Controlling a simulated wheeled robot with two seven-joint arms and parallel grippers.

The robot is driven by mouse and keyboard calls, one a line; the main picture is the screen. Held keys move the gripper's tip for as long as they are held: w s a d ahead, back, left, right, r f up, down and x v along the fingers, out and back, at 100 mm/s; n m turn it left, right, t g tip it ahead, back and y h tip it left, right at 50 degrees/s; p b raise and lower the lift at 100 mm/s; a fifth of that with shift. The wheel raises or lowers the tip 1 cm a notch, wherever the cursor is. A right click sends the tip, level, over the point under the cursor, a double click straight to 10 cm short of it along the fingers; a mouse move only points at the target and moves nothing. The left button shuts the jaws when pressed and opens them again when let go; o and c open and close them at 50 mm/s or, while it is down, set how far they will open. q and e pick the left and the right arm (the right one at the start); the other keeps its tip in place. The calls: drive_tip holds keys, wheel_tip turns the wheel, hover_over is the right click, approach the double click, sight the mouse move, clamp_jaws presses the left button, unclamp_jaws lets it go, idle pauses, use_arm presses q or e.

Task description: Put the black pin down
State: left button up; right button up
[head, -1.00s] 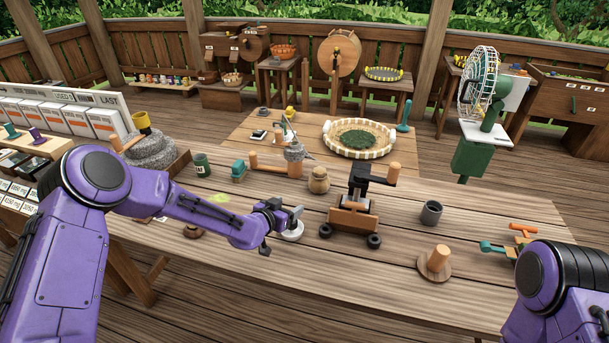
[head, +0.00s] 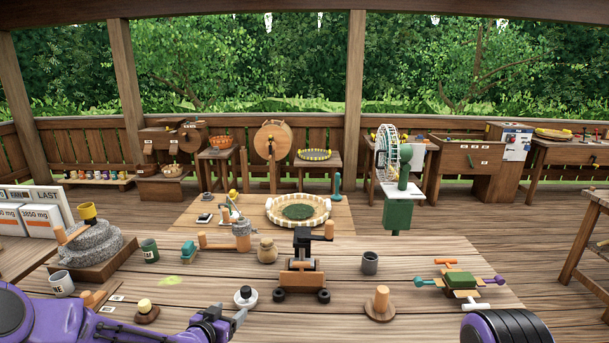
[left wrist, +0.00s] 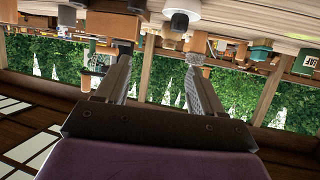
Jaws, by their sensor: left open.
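The black pin (head: 245,292) stands upright on the table, its black top above a round white base (head: 246,303). In the left wrist view, which is upside down, the black pin (left wrist: 180,21) shows at the top centre with its white part beyond it. My left gripper (head: 236,316) is in front of it and slightly left in the head view. Its jaws (left wrist: 160,62) are apart with nothing between them, and they do not touch the pin. My right gripper is out of view; only part of my right arm shows at the lower right.
A small wooden cart (head: 302,279) stands right of the pin. A wooden peg on a disc (head: 381,302) and a grey cup (head: 370,263) are farther right. A cross-shaped stand with coloured pins (head: 459,281) is right.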

use_arm(q)
drive_tip(key=s+a+f+n+g+y+b, duration=0.15)
drive_tip(key=s+f+n, duration=0.35)
drive_tip(key=s+f, duration=0.5)
drive_tip(key=s+a+f+n+g+y+b, duration=0.1)
drive_tip(key=s+f+n+g+y+b, duration=0.15)
drive_tip(key=s+f+n, duration=0.5)
drive_tip(key=s+a+f+m+g+y+b, duration=0.1)
drive_tip(key=s+a+f+g, duration=0.1)
drive_tip(key=s, duration=0.7)
drive_tip(key=s+a+f+g+y+b, duration=0.1)
drive_tip(key=s+a+f+g+b, duration=0.1)
drive_tip(key=s, duration=0.7)
drive_tip(key=s+a+f+m+g+b, duration=0.1)
drive_tip(key=s+a+f+b, duration=0.1)
drive_tip(key=s+f, duration=0.3)
drive_tip(key=s+a, duration=0.1)
drive_tip(key=s, duration=0.3)
drive_tip(key=shift+a+f+m+g+y, duration=0.25)
drive_tip(key=shift+f+m+g+y, duration=0.05)
drive_tip(key=shift+m+g+y, duration=0.1)
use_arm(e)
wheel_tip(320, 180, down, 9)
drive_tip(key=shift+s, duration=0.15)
